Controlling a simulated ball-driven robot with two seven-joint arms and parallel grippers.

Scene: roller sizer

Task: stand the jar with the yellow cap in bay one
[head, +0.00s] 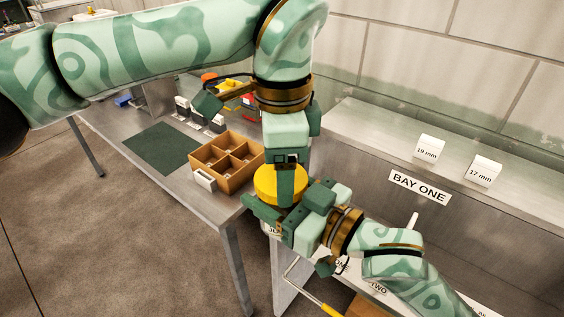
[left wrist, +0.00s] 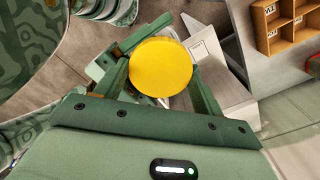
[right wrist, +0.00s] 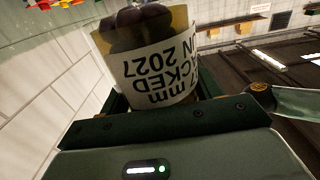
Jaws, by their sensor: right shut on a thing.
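The jar's yellow cap (head: 280,186) shows in the middle of the head view; most of its body is hidden behind my grippers. My right gripper (head: 283,222) is shut on the jar's body from the side. In the right wrist view the jar (right wrist: 150,60) has a printed label and dark round contents. My left gripper (head: 283,182) comes down from above at the cap. In the left wrist view its fingers stand apart, one on each side of the cap (left wrist: 161,67); I see no clear grip. The BAY ONE sign (head: 419,187) is on the bench front at the right.
A wooden divided box (head: 227,160) and a dark green mat (head: 160,148) lie on the left table. White blocks marked 19 mm (head: 429,148) and 17 mm (head: 483,170) stand on the right ledge. A yellow-handled tool (head: 330,310) shows at the bottom.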

